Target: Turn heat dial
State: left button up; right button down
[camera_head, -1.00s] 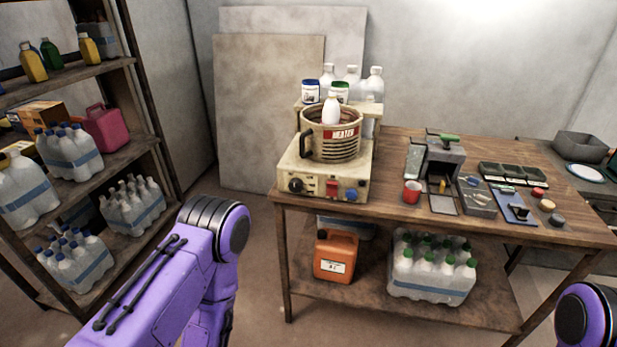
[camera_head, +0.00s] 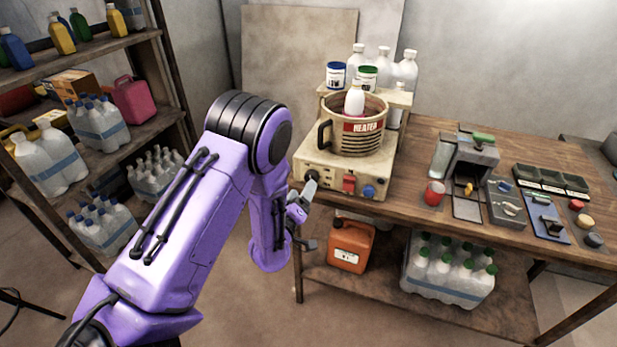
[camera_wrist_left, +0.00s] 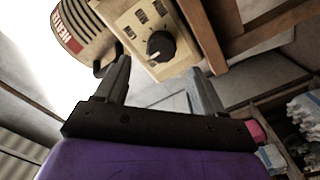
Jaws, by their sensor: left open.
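The heater is a cream box (camera_head: 326,160) on the left end of the wooden table, with a ribbed pot (camera_head: 355,138) labelled HEATER on top. Its black heat dial (camera_wrist_left: 160,46) shows clearly in the left wrist view, on the cream front panel. My left gripper (camera_head: 308,213) is open and empty in front of the heater's left corner. In the left wrist view its fingers (camera_wrist_left: 160,68) stand either side of the dial's line, apart from it. My right gripper is out of view.
A red switch (camera_head: 349,184) and blue knob (camera_head: 369,191) sit right of the dial. A white bottle (camera_head: 354,100) stands in the pot. A red cup (camera_head: 434,194) is on the table. An orange canister (camera_head: 350,247) stands below. Shelves with bottles fill the left side.

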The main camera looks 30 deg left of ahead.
aim_at(309, 178)
pick_arm(q)
jog(key=p+x, duration=0.1)
jog(key=x, duration=0.4)
jog(key=shift+w+a, duration=0.1)
jog(key=shift+w, duration=0.45)
jog(key=c, duration=1.1)
jog(key=shift+o, duration=0.2)
jog(key=shift+m, duration=0.3)
jog(key=m+b, duration=0.3)
jog(key=m, duration=0.5)
jog(key=shift+m, duration=0.3)
